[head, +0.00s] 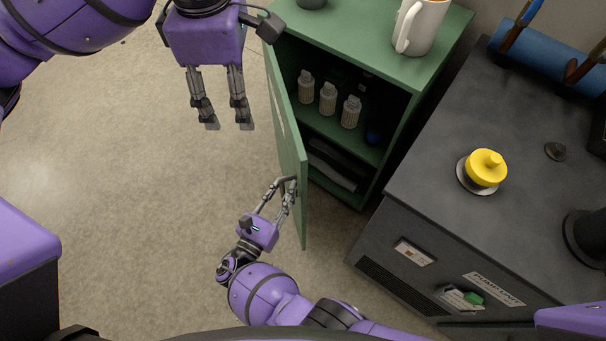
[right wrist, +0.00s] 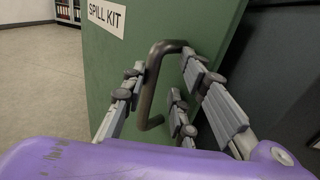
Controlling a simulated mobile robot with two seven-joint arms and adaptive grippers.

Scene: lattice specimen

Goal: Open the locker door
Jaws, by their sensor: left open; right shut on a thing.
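The green locker (head: 395,150) stands at the upper middle of the head view with its door (head: 291,150) swung open, so the shelves inside show. In the right wrist view the door (right wrist: 112,75) carries a SPILL KIT label (right wrist: 107,17) and a dark bent-bar handle (right wrist: 150,90). My right gripper (head: 287,186) is at the door's outer face, shut on the handle; its fingers lie on both sides of the bar in the wrist view (right wrist: 168,95). My left gripper (head: 228,124) is open and empty, left of the door and apart from it.
A white mug (head: 420,25) stands on top. Right of it is a dark pump unit (head: 430,190) with a yellow knob (head: 486,168). The floor (head: 130,180) on the left is clear.

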